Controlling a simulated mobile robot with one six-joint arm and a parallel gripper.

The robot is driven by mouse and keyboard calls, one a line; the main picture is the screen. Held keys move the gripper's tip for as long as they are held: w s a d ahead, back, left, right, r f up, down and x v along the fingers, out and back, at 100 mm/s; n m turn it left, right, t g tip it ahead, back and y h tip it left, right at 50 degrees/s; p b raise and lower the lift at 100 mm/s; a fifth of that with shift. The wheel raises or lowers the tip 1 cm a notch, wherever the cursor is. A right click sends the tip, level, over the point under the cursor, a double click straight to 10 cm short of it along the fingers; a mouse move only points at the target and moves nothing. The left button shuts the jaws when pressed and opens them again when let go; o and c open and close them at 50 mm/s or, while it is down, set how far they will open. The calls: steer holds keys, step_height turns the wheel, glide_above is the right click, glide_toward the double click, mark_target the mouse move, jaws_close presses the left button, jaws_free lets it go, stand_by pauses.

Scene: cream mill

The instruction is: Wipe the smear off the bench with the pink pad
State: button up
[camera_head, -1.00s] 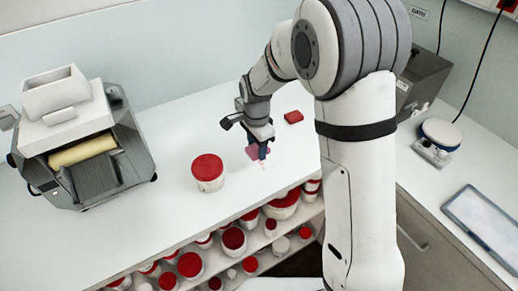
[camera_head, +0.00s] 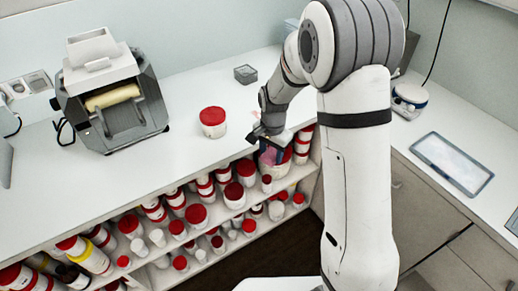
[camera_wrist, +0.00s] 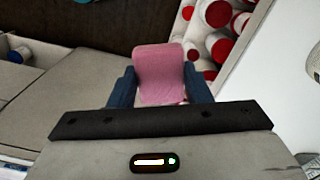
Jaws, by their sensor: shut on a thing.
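My gripper (camera_head: 268,146) is shut on the pink pad (camera_head: 268,157), near the bench's front edge. In the wrist view the pad (camera_wrist: 160,72) stands between the two blue fingers, with jars and dark floor behind it. The pad appears out over the front of the bench, apart from its top. The white bench (camera_head: 170,170) shows as a pale strip at the right of the wrist view (camera_wrist: 275,75).
A white jar with a red lid (camera_head: 213,122) stands on the bench left of my gripper. A mill (camera_head: 110,90) stands farther left, and a small grey box (camera_head: 245,74) at the back. Shelves below hold many red-lidded jars (camera_head: 196,215). The bench between mill and front edge is clear.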

steer(key=s+d+f+n, duration=0.1)
steer(key=d+f+n, duration=0.6)
steer(key=d, duration=0.3)
steer(key=shift+s+d+f, duration=0.25)
steer(key=shift+s+d, duration=0.05)
